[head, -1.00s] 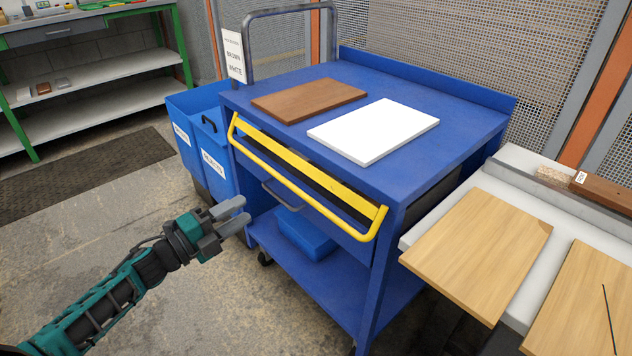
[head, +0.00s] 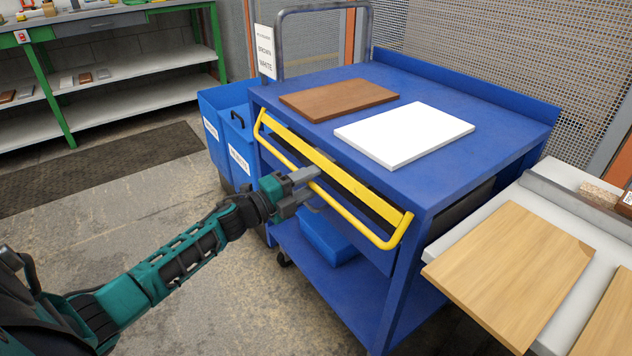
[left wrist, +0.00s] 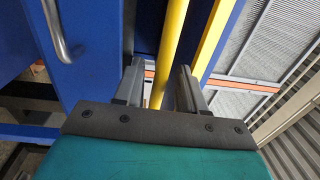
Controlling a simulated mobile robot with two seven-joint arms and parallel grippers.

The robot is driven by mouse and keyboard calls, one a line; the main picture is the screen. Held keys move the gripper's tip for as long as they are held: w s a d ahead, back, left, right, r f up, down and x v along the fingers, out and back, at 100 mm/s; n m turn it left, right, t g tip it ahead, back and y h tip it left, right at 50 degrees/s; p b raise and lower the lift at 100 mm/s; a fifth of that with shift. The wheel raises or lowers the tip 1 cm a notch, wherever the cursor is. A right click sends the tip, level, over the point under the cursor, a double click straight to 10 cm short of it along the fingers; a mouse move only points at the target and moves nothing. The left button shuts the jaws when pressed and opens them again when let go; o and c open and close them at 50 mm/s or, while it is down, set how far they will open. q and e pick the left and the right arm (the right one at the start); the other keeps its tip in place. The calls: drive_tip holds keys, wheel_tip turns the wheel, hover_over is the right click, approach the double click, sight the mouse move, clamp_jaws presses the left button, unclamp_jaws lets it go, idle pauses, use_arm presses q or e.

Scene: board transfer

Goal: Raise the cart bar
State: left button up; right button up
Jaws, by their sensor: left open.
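The yellow cart bar (head: 345,212) hangs lowered along the front of the blue cart (head: 500,105), its lower rail standing out from the cart. My left gripper (head: 312,181) is at the middle of this lower rail. In the left wrist view the bar (left wrist: 170,45) runs between the two spread fingers of the left gripper (left wrist: 158,90). The fingers are open around it and do not grip it. My right gripper is not in view.
A brown board (head: 338,98) and a white board (head: 403,134) lie on the cart top. Blue bins (head: 222,125) stand left of the cart. A table with light wood boards (head: 512,268) is close on the right. Open floor lies in front.

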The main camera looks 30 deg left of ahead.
use_arm(q)
drive_tip(key=shift+x, duration=0.85)
clamp_jaws()
